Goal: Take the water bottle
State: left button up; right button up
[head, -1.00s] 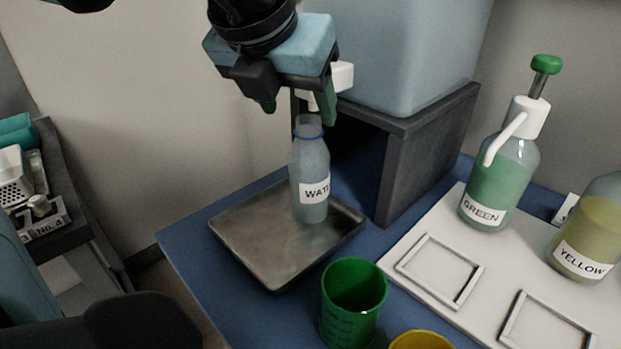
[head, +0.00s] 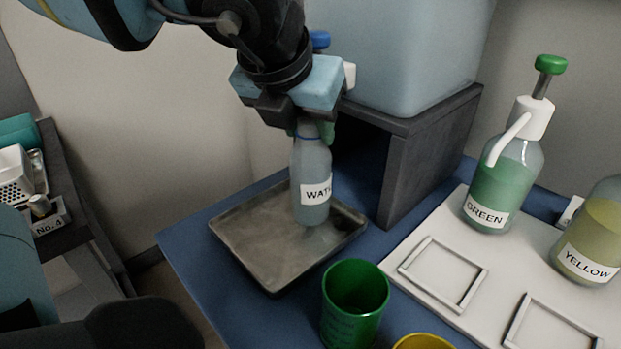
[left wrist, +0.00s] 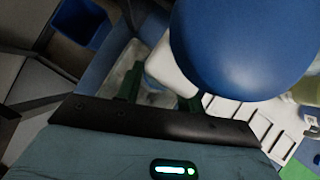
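The water bottle (head: 311,170) is a clear, pale bottle with a white label partly reading "WATER". It stands upright on the metal tray (head: 255,265), near the tray's back right side. My left gripper (head: 310,132) comes down from above, and its green-padded fingers sit close on both sides of the bottle's neck. It looks shut on the neck, which the fingers partly hide. My right gripper is not in view.
A dark stand (head: 425,150) carrying a large pale blue tank (head: 410,50) is just right of the bottle. A green cup (head: 355,300) is in front of the tray. The green bottle (head: 503,180) and the yellow bottle (head: 594,235) stand at the right.

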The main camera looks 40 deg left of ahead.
pick_arm(q)
grip_shut()
jog(key=shift+r, duration=0.2)
